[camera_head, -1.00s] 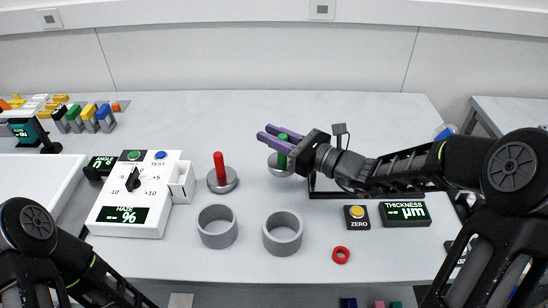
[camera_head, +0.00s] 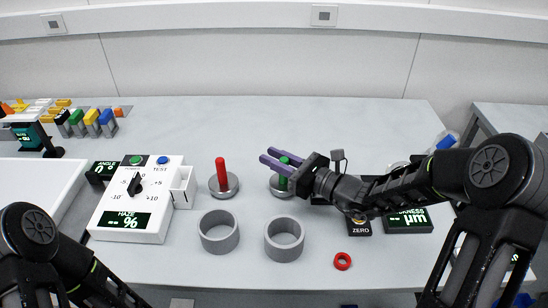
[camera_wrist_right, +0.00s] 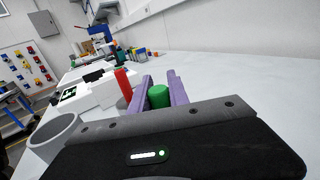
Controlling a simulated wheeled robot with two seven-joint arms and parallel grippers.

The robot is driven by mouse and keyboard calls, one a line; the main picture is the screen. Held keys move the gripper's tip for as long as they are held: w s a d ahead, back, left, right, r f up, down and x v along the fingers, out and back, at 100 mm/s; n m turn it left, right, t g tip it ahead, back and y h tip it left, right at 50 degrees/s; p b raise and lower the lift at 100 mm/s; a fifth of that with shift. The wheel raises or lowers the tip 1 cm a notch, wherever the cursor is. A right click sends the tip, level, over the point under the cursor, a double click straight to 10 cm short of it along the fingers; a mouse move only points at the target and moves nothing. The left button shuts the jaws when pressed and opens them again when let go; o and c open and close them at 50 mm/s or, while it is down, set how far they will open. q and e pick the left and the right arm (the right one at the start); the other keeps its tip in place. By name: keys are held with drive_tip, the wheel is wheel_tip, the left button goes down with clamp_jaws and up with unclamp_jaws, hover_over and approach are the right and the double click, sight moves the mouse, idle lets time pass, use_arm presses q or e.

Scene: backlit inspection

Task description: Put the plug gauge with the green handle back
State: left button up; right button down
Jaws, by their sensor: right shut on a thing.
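The plug gauge with the green handle (camera_head: 284,160) stands upright, its grey metal base (camera_head: 281,192) level in the picture with that of the red one. I cannot tell whether the base touches the table. My right gripper (camera_head: 267,155) is shut on the green handle, a purple finger on each side. In the right wrist view the green handle (camera_wrist_right: 158,96) sits between the purple fingers. A plug gauge with a red handle (camera_head: 222,172) stands upright to the left. My left arm shows at lower left, but its gripper is out of view.
Two grey rings, a left one (camera_head: 219,231) and a right one (camera_head: 284,239), lie in front of the gauges. A haze meter (camera_head: 128,215) stands left. A red ring (camera_head: 342,261), a ZERO button box (camera_head: 358,226) and a thickness display (camera_head: 408,220) are to the right.

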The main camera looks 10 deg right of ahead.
drive_tip(key=shift+f, duration=0.1)
drive_tip(key=c, duration=1.3)
unclamp_jaws()
drive_tip(key=shift+o, duration=0.2)
drive_tip(key=shift+r, duration=0.2)
drive_tip(key=shift+s+d+f, duration=0.1)
drive_tip(key=shift+s+d, duration=0.1)
drive_tip(key=shift+d, duration=0.05)
drive_tip(key=b+v, duration=0.1)
drive_tip(key=v, duration=1)
drive_tip(key=shift+s+d, duration=0.15)
drive_tip(key=shift+s, duration=0.05)
